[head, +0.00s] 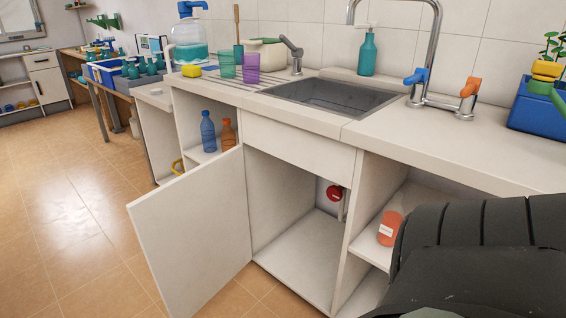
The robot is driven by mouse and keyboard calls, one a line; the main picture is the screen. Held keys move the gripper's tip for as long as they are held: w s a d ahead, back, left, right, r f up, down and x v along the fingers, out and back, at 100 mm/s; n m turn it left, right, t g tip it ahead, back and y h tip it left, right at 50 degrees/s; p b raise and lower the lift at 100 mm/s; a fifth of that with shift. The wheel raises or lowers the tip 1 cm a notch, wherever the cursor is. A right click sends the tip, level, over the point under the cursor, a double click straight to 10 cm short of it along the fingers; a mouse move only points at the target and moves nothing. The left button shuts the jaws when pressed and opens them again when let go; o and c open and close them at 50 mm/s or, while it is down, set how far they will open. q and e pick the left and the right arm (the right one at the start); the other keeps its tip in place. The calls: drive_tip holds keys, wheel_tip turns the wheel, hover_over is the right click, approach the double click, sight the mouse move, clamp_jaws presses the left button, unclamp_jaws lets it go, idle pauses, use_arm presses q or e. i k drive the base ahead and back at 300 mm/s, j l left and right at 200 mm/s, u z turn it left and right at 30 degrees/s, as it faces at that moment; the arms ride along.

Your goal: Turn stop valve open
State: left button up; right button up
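The stop valve (334,193) has a round red handle and a pale pipe below it. It sits at the back of the open cabinet (290,250) under the sink, near the right inner wall. The cabinet door (195,235) stands swung open to the left. How far the valve is turned cannot be told. Neither of my grippers is in view. A dark ribbed part of my own body fills the lower right of the head view and hides part of the shelf there.
The countertop (440,135) runs above the cabinet, with a sink (330,95) and a tall faucet (436,45). An orange bottle (390,228) stands on the right shelf. Blue (208,132) and orange bottles stand in the left compartment. Tiled floor (50,220) is clear at left.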

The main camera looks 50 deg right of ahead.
sight(334, 193)
drive_tip(key=i+j, duration=0.15)
drive_tip(key=i, duration=0.35)
drive_tip(key=i+j, duration=0.15)
drive_tip(key=i, duration=0.4)
drive_tip(key=z, duration=1.9)
